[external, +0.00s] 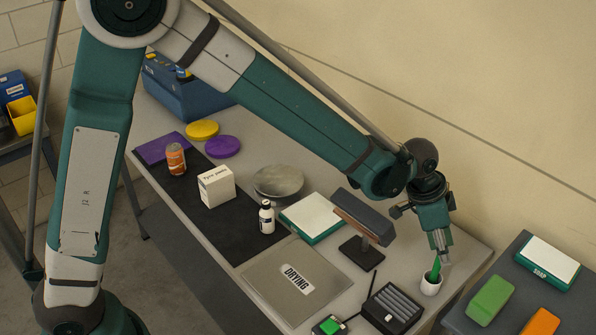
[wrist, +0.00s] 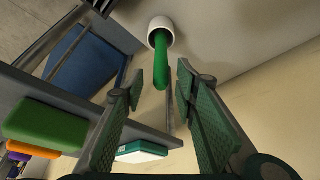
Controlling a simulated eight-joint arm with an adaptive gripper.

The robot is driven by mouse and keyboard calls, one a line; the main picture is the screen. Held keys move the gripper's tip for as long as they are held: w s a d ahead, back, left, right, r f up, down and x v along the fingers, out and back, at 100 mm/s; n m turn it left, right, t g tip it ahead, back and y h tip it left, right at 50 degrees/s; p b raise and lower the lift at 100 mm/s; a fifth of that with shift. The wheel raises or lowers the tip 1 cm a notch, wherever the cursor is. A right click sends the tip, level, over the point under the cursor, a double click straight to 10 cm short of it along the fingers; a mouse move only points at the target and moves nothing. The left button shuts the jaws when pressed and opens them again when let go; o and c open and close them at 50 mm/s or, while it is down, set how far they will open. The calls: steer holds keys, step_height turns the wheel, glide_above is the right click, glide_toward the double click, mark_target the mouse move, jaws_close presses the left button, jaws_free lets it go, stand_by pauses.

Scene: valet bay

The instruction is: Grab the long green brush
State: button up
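The long green brush (external: 436,270) stands in a small white cup (external: 431,285) near the right end of the workbench, with only its green upper part showing. In the wrist view the green brush (wrist: 161,60) sticks out of the white cup (wrist: 161,27) towards me; its lower end is hidden inside the cup. My gripper (external: 443,259) points down just above the cup, beside the brush's top. In the wrist view my gripper (wrist: 161,82) is open, with one finger on each side of the brush's free end and visible gaps to both.
A grey block on a stand (external: 363,221) and a slotted dark box (external: 393,308) are left of the cup. A second table at right holds a green block (external: 491,299), an orange block (external: 541,323) and a SOAP box (external: 546,262). The wall is close behind.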

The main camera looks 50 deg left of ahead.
mark_target(436, 269)
steer(key=shift+f, duration=0.1)
stand_by(0.3)
steer(key=shift+x, duration=1.3)
steer(key=shift+x, duration=2.6)
steer(key=shift+a, duration=0.15)
steer(key=c, duration=0.9)
